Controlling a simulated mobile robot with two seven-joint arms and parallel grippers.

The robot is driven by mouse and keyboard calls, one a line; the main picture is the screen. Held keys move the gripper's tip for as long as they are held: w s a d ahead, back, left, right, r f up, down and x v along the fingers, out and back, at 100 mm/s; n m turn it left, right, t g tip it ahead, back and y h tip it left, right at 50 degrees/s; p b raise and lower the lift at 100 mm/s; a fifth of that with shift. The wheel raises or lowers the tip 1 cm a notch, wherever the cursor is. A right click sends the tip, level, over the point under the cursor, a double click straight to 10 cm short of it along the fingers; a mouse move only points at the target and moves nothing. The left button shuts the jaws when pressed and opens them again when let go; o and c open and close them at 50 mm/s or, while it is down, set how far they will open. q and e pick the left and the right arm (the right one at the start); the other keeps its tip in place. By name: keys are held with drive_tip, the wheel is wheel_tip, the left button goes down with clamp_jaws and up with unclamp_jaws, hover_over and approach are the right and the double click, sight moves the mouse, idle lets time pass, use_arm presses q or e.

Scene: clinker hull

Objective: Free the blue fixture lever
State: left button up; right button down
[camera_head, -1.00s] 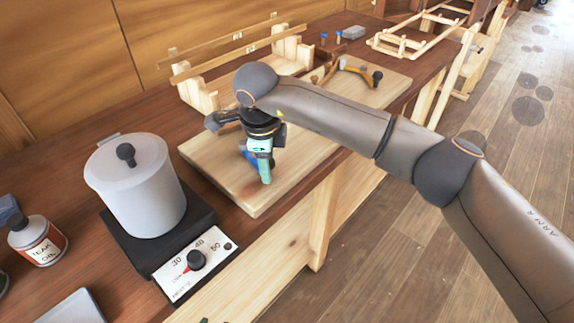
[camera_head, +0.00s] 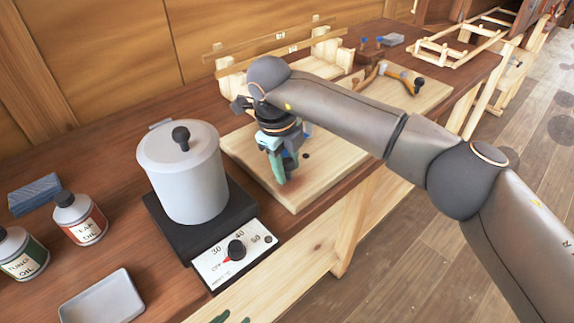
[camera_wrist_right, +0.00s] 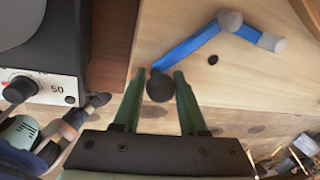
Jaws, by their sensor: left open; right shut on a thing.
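The blue fixture lever (camera_wrist_right: 190,46) lies over the pale board in the right wrist view. It is a bent blue bar with a grey pivot at the bend and a grey tip on its short arm. Its long arm runs to a black knob (camera_wrist_right: 160,87). My right gripper (camera_wrist_right: 158,78) is shut on this knob, one green finger on each side. In the head view my right gripper (camera_head: 287,176) points down over the front left of the board and mostly hides the lever.
The board (camera_head: 338,160) lies on the wooden bench. A grey pot (camera_head: 185,180) on a black hotplate (camera_head: 212,250) stands close left of my right gripper. Oil cans, a blue block and a grey tray (camera_head: 102,299) are further left. A wooden frame (camera_head: 330,55) stands behind.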

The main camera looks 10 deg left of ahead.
drive_tip(key=shift+a, duration=0.15)
drive_tip(key=c, duration=0.8)
unclamp_jaws()
drive_tip(key=shift+c, duration=0.2)
drive_tip(key=o, duration=0.4)
drive_tip(key=shift+r, duration=0.1)
drive_tip(key=r, duration=0.4)
drive_tip(key=s+r, duration=0.1)
drive_tip(key=r, duration=0.3)
drive_tip(key=s+a+r, duration=0.1)
drive_tip(key=r, duration=0.3)
drive_tip(key=shift+a, duration=0.1)
